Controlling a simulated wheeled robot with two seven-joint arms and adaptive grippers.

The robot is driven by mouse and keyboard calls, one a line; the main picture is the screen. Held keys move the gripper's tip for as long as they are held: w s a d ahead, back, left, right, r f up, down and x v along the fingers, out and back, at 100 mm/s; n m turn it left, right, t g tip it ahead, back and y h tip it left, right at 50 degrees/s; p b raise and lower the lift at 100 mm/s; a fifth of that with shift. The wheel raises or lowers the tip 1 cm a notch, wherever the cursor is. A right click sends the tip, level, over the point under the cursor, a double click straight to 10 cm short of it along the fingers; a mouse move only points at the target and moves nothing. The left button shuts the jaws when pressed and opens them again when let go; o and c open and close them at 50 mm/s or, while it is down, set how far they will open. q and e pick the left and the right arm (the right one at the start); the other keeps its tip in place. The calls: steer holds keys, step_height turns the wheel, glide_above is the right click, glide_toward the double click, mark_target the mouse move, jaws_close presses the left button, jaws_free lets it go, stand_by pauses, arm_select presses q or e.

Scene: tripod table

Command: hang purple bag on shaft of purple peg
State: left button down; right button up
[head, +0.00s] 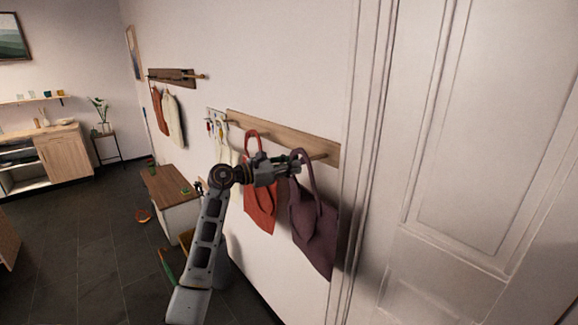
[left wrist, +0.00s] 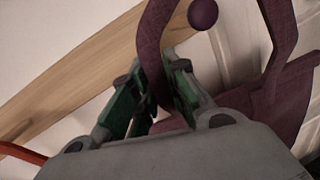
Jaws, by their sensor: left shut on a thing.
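The purple bag (head: 313,238) hangs below my left gripper (head: 296,161), close to the wall. The gripper is shut on one side of its handle strap, which also shows between the fingers in the left wrist view (left wrist: 152,62). The purple round end of the peg (left wrist: 203,14) shows between the two sides of the handle in the left wrist view. In the head view the peg (head: 319,156) is just right of the handle top. I cannot tell whether its shaft passes through the loop. My right gripper is not in view.
The wooden rail (head: 285,137) runs along the wall behind the gripper. An orange bag (head: 260,208) hangs just left of the purple one, with pale bags further left. A door frame (head: 356,200) stands close on the right. A low cabinet (head: 170,190) is left of my arm.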

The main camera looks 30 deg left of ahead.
arm_select(q)
steer(key=shift+w+d, duration=0.2)
steer(key=shift+w, duration=0.35)
steer(key=shift+w+d+f, duration=0.2)
steer(key=shift+w+f, duration=0.1)
steer(key=shift+w, duration=0.3)
steer(key=shift+w+d+f+b, duration=0.1)
steer(key=shift+w+f+b, duration=0.1)
steer(key=shift+f+b, duration=0.4)
